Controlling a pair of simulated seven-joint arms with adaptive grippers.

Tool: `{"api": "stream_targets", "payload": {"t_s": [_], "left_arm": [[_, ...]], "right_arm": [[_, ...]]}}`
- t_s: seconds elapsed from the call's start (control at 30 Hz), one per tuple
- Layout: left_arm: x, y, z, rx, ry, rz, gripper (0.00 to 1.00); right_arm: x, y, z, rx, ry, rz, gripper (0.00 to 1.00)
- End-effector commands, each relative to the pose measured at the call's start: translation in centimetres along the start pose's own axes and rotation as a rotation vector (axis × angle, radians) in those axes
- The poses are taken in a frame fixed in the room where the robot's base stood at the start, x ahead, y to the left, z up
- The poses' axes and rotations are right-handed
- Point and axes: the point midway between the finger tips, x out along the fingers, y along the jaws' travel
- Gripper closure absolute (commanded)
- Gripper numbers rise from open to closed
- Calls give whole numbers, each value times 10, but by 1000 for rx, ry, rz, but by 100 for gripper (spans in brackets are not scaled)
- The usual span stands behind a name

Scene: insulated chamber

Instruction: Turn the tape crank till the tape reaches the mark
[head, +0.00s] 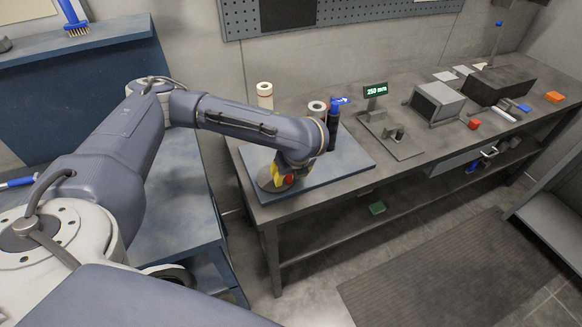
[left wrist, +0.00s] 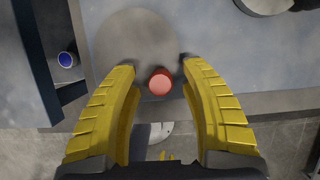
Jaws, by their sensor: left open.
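A round grey disc with a red knob (head: 289,179) stands at the front left of the blue mat; I take this to be the tape crank. In the left wrist view the disc (left wrist: 128,40) lies under my fingers, and the knob (left wrist: 159,83) shows between the two yellow fingertips. My left gripper (head: 281,176) is open, with a gap on both sides of the knob; its height over the knob is hard to tell. No tape or mark can be made out. My right gripper is not in view.
The blue mat (head: 347,165) lies on a long grey bench. White rolls (head: 265,90) and a dark bottle with a blue top (head: 334,125) stand behind my arm. A display reading 250 mm (head: 376,89) and a grey box (head: 436,100) stand further right.

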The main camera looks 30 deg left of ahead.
Motion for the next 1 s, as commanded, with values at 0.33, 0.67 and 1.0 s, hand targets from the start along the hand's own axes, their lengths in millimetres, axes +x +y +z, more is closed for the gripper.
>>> {"api": "stream_targets", "payload": {"t_s": [0.33, 0.67, 1.0], "left_arm": [[-47, -1, 1, 1, -2, -5, 56], [-89, 0, 1, 2, -3, -2, 56], [-112, 0, 1, 0, -1, 0, 56]], "right_arm": [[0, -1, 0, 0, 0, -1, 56], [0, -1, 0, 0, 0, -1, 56], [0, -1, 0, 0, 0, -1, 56]]}}
